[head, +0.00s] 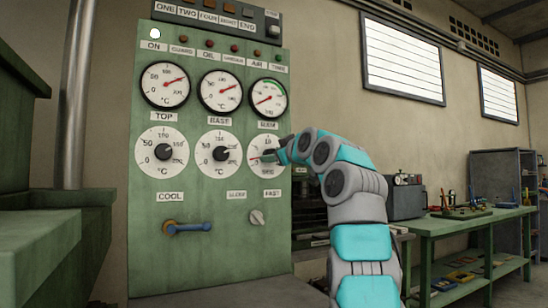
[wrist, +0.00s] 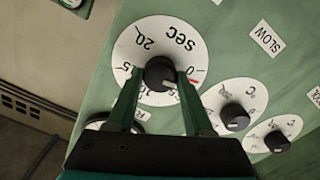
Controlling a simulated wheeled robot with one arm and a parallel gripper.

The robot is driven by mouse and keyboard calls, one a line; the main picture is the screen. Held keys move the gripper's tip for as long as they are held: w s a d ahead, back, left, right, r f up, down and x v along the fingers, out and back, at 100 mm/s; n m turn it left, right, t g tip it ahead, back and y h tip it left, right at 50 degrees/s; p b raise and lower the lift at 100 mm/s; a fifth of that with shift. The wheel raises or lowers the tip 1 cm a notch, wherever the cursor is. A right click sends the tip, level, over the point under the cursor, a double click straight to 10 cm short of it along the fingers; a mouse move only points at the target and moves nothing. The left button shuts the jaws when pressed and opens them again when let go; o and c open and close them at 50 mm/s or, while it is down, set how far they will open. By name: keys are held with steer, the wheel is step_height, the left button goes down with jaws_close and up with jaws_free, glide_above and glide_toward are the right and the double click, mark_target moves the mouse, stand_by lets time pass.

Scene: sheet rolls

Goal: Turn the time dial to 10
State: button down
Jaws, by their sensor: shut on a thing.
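The time dial (head: 256,169) is the rightmost of the lower row of white dials on the green panel. In the wrist view its white face (wrist: 188,38) is marked "sec", with 0, 20 and 15 readable and a red mark near 0. Its black knob (wrist: 160,70) sits at the centre. My gripper (wrist: 160,77) has a green finger on either side of the knob and is shut on it. In the head view my gripper (head: 272,154) covers part of the dial. The fingers partly hide the lower numbers, and I cannot tell exactly where the knob points.
Two °C dials (head: 165,152) (head: 220,153) stand left of the time dial, with round gauges (head: 165,85) above. A blue lever (head: 188,228) and a small grey switch (head: 257,217) are lower on the panel. A green workbench (head: 460,230) stands at right.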

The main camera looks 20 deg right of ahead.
steer(key=shift+m, duration=1.1)
stand_by(1.3)
steer(key=shift+m, duration=0.7)
steer(key=shift+d+m+p, duration=0.15)
steer(key=shift+m+p, duration=1)
steer(key=shift+m, duration=7.15)
steer(key=shift+c, duration=1.4)
jaws_free()
steer(key=shift+s, duration=0.2)
